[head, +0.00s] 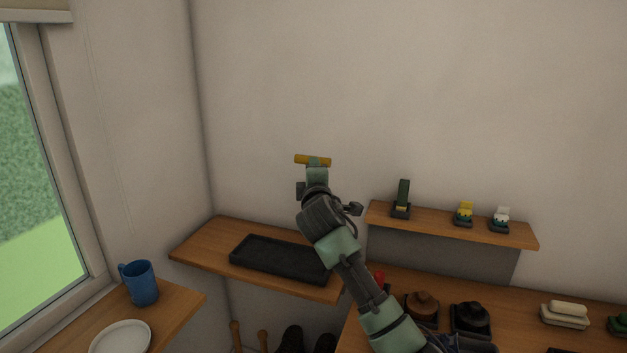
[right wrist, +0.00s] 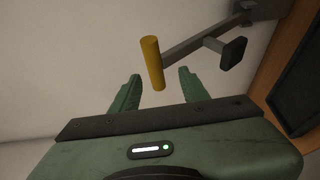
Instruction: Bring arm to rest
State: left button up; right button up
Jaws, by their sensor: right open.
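My right arm reaches up from the bottom of the head view, and its gripper (head: 315,172) is raised in front of the wall. In the right wrist view the right gripper (right wrist: 160,77) is open, with its two green fingers apart. A yellow cylindrical grip (right wrist: 151,62) shows just beyond and between the fingertips; whether they touch it I cannot tell. A grey bar (right wrist: 195,40) runs from the grip to a grey mount at top right. In the head view the yellow grip (head: 313,160) shows at the gripper's tip. My left gripper is not in view.
A black tray (head: 280,259) lies on the wooden shelf below the arm. A small ledge (head: 450,225) to the right bears several small items. Hats and brushes sit on the bench (head: 600,300). A blue mug (head: 141,284) and white plate (head: 120,338) are at left.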

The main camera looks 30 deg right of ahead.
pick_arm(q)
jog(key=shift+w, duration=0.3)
